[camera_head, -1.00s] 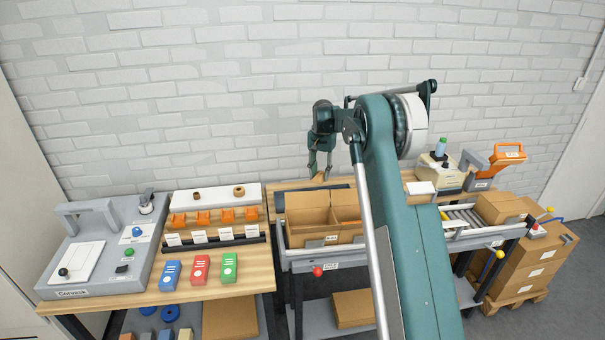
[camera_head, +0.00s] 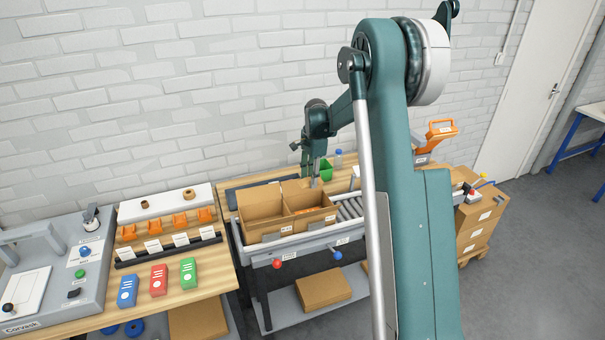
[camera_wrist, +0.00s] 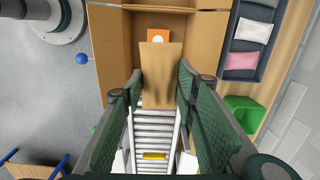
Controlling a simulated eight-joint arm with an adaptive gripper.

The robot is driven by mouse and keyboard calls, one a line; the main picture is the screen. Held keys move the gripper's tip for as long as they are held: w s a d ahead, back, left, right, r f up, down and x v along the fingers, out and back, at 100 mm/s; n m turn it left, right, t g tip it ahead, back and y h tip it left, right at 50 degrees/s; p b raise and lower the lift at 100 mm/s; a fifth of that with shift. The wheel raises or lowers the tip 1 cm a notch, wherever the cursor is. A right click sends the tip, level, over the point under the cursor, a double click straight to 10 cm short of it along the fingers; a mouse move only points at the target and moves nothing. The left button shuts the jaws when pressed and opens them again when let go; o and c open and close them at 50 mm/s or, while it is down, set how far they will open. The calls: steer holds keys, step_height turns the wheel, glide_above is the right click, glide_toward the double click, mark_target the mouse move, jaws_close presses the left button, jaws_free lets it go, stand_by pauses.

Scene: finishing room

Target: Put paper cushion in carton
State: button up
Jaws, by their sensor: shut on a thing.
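An orange item with a white disc (camera_wrist: 160,37) lies inside, in the right compartment in the head view. My gripper (camera_head: 313,180) is shut on a tan, creased piece, the paper cushion (camera_wrist: 161,72), seen between the fingers in the wrist view.
Conveyor rollers (camera_wrist: 154,131) run beside the carton. A dark tray (camera_wrist: 236,73) with pink and pale pouches and a green bin (camera_wrist: 243,115) stand alongside. Blue, red and green boxes (camera_head: 159,280) lie on the left bench. Red and blue knobs project from the conveyor front.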

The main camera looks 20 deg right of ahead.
steer(key=shift+s+d, duration=0.1)
steer(key=shift+s, duration=0.3)
steer(key=shift+f, duration=0.3)
steer(key=shift+a+f+b, duration=0.2)
steer(key=shift+f+b, duration=1.4)
steer(key=shift+f, duration=1.95)
steer(key=shift+a+f+b, duration=0.2)
steer(key=shift+f+b, duration=1.4)
steer(key=shift+f, duration=1.9)
steer(key=o, duration=0.8)
steer(key=shift+r, duration=1.15)
